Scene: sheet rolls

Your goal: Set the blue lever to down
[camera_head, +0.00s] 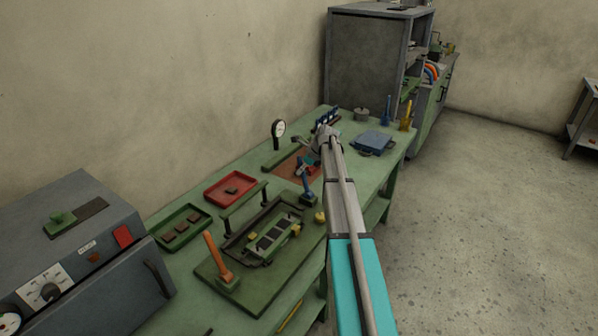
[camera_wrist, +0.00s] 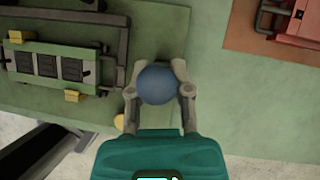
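The blue lever (camera_head: 307,187) stands near upright on the green bench, at the far right corner of the green fixture plate. In the wrist view I look down on its round blue knob (camera_wrist: 157,85), which hides most of its shaft. My gripper (camera_wrist: 158,68) has one finger on each side of the knob, and the fingers are spread apart. I cannot tell whether they touch it. In the head view my gripper (camera_head: 316,158) is small and partly hidden at the end of my arm, close above the lever.
An orange lever (camera_head: 215,260) stands at the near end of the fixture plate (camera_head: 262,295). A red tray (camera_head: 222,197) and a green tray (camera_head: 163,221) lie along the wall side. A yellow knob (camera_head: 320,217) is beside the lever. A dial gauge (camera_head: 278,129) stands behind.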

